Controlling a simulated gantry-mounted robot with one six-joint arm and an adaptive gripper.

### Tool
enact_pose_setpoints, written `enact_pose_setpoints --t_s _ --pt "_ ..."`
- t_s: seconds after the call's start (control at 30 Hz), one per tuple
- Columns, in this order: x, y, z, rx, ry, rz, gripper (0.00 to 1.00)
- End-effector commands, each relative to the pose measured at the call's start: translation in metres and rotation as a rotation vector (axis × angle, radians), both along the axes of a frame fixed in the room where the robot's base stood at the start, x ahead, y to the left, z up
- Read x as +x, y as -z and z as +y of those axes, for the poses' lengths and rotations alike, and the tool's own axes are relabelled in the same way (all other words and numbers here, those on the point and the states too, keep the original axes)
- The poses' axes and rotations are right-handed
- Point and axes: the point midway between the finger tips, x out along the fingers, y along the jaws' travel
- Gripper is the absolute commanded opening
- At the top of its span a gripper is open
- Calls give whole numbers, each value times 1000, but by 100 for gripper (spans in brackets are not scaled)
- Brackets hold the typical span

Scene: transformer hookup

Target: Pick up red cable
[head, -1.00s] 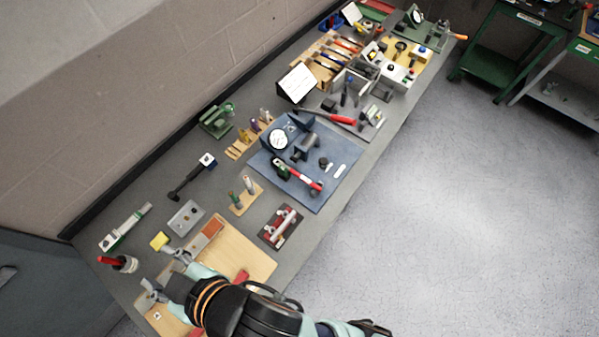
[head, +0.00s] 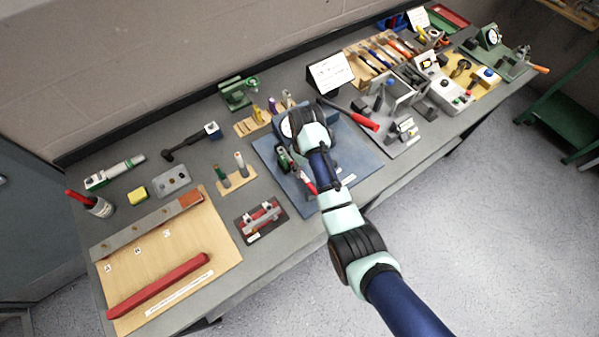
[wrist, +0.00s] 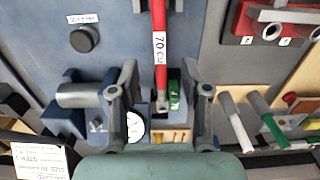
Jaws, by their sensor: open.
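The red cable, a red rod with a white "70 cu" label and a dark end, lies on the blue mat (head: 357,163). In the wrist view the red cable (wrist: 159,22) runs down from the top edge to between my fingers. In the head view only a short part of the red cable (head: 307,184) shows beside my arm. My gripper (wrist: 160,97) is open above the mat, a finger on each side of the cable, with gaps on both sides. I cannot tell its height. The head view hides the fingertips behind my wrist.
A round dial (wrist: 136,126) and a green part (wrist: 174,95) are close to the fingers. A black knob (wrist: 84,39) is on the mat. A wooden board with a red bar (head: 160,284) is at lower left. Several tools crowd the bench's far right.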

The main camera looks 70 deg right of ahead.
Motion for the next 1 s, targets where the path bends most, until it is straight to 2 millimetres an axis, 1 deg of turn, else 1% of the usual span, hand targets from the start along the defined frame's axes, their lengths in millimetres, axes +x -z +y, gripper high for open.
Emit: enact_pose_setpoints --t_s 0.03,0.17,0.4,0.43,0.53,0.7,0.77,0.9,1.0 --pt "0 7 1 1 0 1 47" --pt "0 12 1 0 0 0 47" --pt "0 52 1 1 0 1 47" --pt "0 55 0 0 0 0 47" --pt "0 61 0 -1 0 -1 47" --pt "1 61 0 -2 0 -1 47" --pt "1 61 0 -2 0 -1 39" --pt "1 61 0 -2 0 -1 15" --pt "1 61 0 -2 0 -1 0"
